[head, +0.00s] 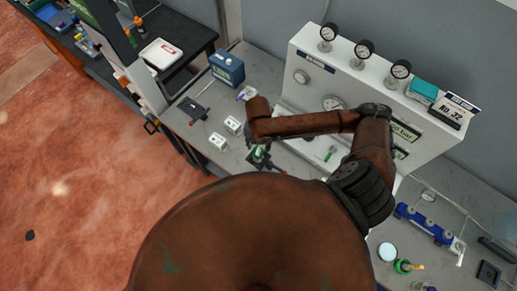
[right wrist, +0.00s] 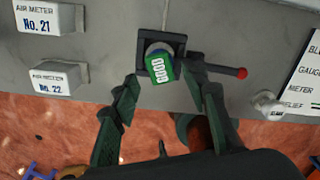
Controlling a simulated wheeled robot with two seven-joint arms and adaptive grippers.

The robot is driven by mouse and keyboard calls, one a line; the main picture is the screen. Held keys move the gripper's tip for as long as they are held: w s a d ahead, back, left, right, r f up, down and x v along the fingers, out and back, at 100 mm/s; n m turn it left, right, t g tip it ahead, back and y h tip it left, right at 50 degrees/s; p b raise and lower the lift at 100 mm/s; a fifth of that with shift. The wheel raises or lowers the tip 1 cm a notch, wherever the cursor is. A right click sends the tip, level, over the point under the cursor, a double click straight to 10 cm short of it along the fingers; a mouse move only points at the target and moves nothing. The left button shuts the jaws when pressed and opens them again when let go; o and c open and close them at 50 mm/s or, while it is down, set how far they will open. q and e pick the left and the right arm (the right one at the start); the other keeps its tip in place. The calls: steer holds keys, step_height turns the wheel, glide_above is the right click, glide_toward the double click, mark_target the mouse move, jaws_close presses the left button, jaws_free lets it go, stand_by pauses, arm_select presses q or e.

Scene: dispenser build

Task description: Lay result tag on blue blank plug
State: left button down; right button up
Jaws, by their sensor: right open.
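A green result tag (right wrist: 161,69) with white lettering, seemingly "GOOD", lies at a tilt on top of a round plug in a square black fixture (right wrist: 174,41). The plug's pale grey top (right wrist: 157,48) and a little blue at its edge show; the tag hides the rest. My right gripper (right wrist: 163,88) is open in the right wrist view, one finger on each side below the tag, with nothing between them. In the head view, my right gripper (head: 260,155) is low over the bench at the fixture, partly covered by my arm. My left gripper is out of view.
A red-tipped lever (right wrist: 240,72) sticks out right of the fixture. White air meter boxes No. 21 (right wrist: 46,17) and No. 22 (right wrist: 60,78) stand to its left. A white gauge panel (head: 300,75) stands behind the bench. A blue box (head: 227,68) sits at the back left.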

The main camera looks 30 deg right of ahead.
mark_target(258, 151)
step_height(258, 151, up, 9)
stand_by(0.3)
